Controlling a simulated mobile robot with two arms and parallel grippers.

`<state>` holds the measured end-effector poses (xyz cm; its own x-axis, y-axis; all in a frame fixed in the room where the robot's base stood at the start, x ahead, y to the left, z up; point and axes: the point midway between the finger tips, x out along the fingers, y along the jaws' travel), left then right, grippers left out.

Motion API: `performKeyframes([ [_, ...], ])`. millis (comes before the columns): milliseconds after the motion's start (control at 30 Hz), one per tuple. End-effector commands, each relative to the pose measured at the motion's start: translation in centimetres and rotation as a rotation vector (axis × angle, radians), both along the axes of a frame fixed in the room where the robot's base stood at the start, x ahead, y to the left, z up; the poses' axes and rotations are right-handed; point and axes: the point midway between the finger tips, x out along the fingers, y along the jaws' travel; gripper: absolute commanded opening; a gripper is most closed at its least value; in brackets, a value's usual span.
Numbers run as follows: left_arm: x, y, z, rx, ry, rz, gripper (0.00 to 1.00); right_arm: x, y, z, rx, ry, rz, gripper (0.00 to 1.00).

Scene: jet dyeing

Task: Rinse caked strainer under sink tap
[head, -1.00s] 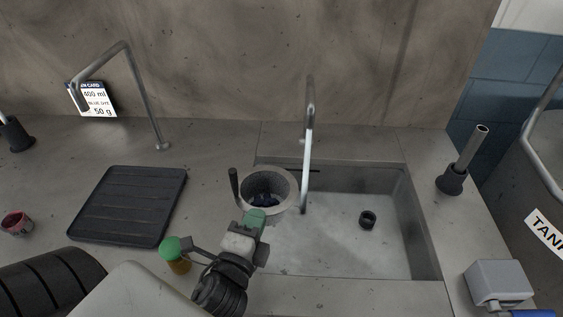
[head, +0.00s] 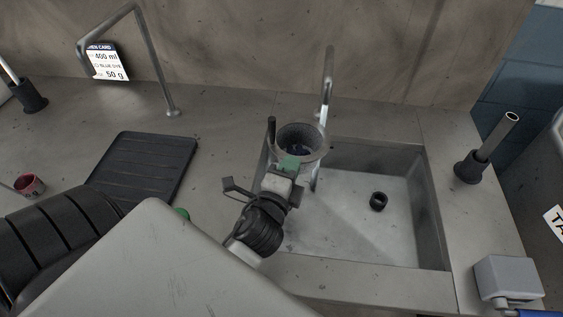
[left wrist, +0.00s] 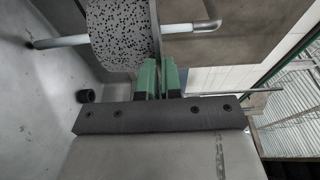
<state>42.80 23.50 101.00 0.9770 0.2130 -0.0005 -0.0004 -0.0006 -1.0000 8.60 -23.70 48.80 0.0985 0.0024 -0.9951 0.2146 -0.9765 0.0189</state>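The strainer (head: 318,150) is a grey, finely perforated cup with a dark blue cake inside and a dark upright handle. It is held over the left part of the sink (head: 435,225). My left gripper (head: 291,165) is shut on its near wall; in the left wrist view the green fingertips (left wrist: 160,76) pinch the edge of the perforated strainer (left wrist: 122,32). The tap (head: 329,65) has a pale stream (head: 323,113) coming down at the strainer's far right rim. My right gripper is not in view.
A black ring (head: 378,201) lies on the sink floor. A ribbed black mat (head: 145,168), a red cup (head: 28,185) and a second bent pipe (head: 155,65) are at left. A grey box (head: 508,277) and a pipe in a black holder (head: 470,166) stand at right.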

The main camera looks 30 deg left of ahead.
Motion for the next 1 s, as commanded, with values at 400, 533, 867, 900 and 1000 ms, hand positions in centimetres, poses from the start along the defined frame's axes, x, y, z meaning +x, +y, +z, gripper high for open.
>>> performKeyframes([
  [400, 4.2, -0.7, -0.8, 0.003, -0.003, -0.001, 0.0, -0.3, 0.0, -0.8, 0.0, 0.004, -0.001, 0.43],
  [533, 5.4, -0.9, -1.0, 0.001, -0.002, 0.0, 0.0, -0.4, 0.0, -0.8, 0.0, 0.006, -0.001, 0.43],
  [867, 7.7, -1.2, -1.5, 0.001, -0.002, 0.0, 0.0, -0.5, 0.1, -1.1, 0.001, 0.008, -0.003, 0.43],
  [900, 7.8, -1.2, -1.5, 0.001, -0.002, -0.001, 0.0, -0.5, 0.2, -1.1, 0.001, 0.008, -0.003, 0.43],
  [1000, 8.0, -1.3, -1.5, 0.001, -0.002, 0.0, 0.0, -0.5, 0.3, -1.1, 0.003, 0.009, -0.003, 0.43],
])
